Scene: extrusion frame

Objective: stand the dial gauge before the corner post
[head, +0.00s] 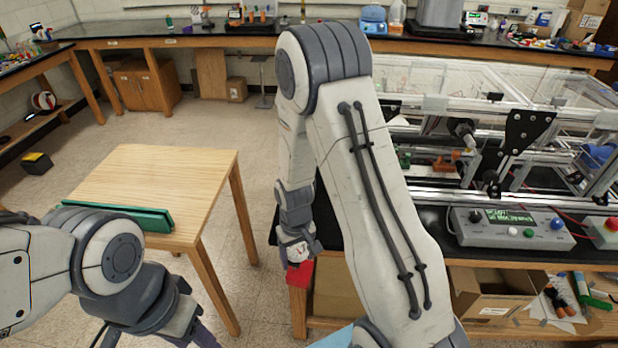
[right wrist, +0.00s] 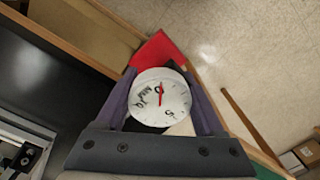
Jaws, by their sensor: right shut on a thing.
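My right gripper (right wrist: 160,88) is shut on the dial gauge (right wrist: 162,108), a round white dial with a red needle, between its purple fingers. In the head view the right gripper (head: 299,240) hangs low near the black bench's left corner, with the white gauge (head: 300,252) at its tip. The aluminium extrusion frame (head: 440,190) with clear panels stands on that bench to the right; I cannot single out its corner post, and my right arm hides part of the frame. My left gripper (head: 204,338) shows only partly at the bottom edge; its jaws are unclear.
A red piece (head: 300,274) shows just below the gauge, by the bench corner. A control box (head: 512,228) sits at the bench (head: 330,222) front. A wooden table (head: 160,170) with a green bar (head: 125,216) stands left. Open floor (head: 255,135) lies between.

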